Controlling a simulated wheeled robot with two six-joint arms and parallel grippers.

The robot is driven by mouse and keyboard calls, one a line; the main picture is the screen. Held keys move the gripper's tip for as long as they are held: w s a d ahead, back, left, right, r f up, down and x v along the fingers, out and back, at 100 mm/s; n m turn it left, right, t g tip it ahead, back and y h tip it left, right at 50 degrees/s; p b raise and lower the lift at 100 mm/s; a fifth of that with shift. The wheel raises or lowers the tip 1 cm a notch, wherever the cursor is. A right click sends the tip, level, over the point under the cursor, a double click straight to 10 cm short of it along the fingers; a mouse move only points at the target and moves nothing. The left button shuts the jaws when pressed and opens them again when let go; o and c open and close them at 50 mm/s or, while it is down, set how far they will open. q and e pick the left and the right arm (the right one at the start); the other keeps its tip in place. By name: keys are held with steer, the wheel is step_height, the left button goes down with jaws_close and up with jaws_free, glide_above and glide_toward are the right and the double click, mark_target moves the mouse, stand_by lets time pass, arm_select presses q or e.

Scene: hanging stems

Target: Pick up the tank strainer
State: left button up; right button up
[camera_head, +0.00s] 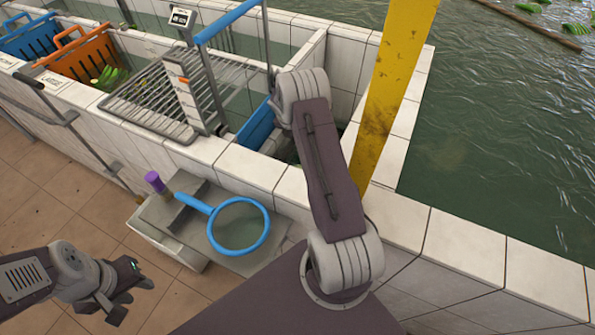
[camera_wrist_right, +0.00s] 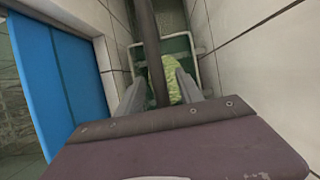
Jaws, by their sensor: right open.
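The tank strainer (camera_head: 239,227) is a blue ring with mesh and a blue handle. It lies on a grey stepped ledge (camera_head: 190,222) beside the tiled tank wall, handle toward the upper left. My left gripper (camera_head: 127,294) is at the lower left, apart from the strainer, with its fingers spread and nothing between them. My right arm reaches over the tank wall; its gripper is hidden in the head view. In the right wrist view my right gripper (camera_wrist_right: 158,92) is open, with a dark rod (camera_wrist_right: 148,40) running between its fingers.
A purple-topped object (camera_head: 154,182) stands by the strainer's handle. A metal rack (camera_head: 170,95), an orange crate (camera_head: 85,55) and a yellow post (camera_head: 392,80) are around the tank. A blue panel (camera_wrist_right: 62,75) and a container holding something yellow-green (camera_wrist_right: 172,80) are near my right gripper.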

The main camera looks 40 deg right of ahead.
jaws_close()
